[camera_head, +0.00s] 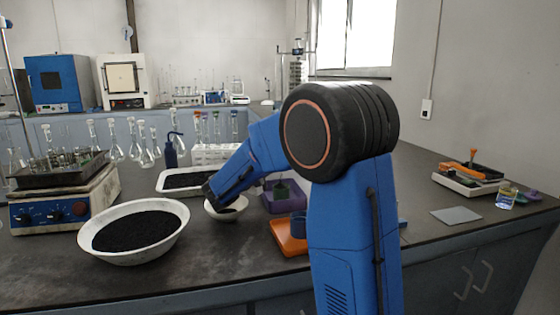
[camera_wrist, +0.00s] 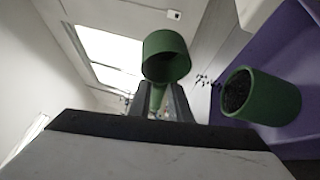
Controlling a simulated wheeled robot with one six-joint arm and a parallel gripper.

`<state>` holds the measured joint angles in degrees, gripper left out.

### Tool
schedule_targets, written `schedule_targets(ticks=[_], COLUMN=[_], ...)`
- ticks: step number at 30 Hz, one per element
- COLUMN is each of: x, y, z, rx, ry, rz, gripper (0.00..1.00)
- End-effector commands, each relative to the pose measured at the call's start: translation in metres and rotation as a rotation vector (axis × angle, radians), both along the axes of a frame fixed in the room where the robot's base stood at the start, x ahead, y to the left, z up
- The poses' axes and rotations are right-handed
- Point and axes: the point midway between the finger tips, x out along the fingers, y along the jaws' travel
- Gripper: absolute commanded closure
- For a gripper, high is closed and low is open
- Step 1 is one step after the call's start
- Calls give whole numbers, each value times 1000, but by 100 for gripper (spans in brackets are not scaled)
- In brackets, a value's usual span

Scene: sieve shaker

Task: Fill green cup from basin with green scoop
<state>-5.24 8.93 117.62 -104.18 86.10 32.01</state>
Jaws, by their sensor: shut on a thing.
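My gripper (camera_wrist: 160,90) is shut on the handle of the green scoop (camera_wrist: 166,55) in the wrist view. The scoop's round bowl is tilted, and its visible inside looks empty. The green cup (camera_wrist: 265,97) is close to its right, apart from it, with dark grains inside. Several dark grains hang in the air between scoop and cup. In the head view, the cup (camera_head: 281,190) sits small at the purple holder (camera_head: 270,208). The basin, a wide white bowl (camera_head: 130,258) of black grains, stands at left. My gripper and scoop cannot be made out there.
A small white bowl (camera_head: 226,215) with dark grains is beside the purple holder. A white tray (camera_head: 162,190) of dark grains lies behind. An orange holder (camera_head: 288,245) stands in front. The shaker (camera_head: 65,208) and glass flasks (camera_head: 115,152) are at left.

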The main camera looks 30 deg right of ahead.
Motion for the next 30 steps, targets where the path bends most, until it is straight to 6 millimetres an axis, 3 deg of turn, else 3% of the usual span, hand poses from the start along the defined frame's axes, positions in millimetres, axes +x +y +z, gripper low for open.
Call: schedule_targets(ticks=[9,20,30], x=[-1,-3,-3], y=[-1,-10,-10], z=[2,9,9], rx=[22,322,347], ry=[-7,-89,-95], rz=[-2,-2,-1], gripper=[100,100,100])
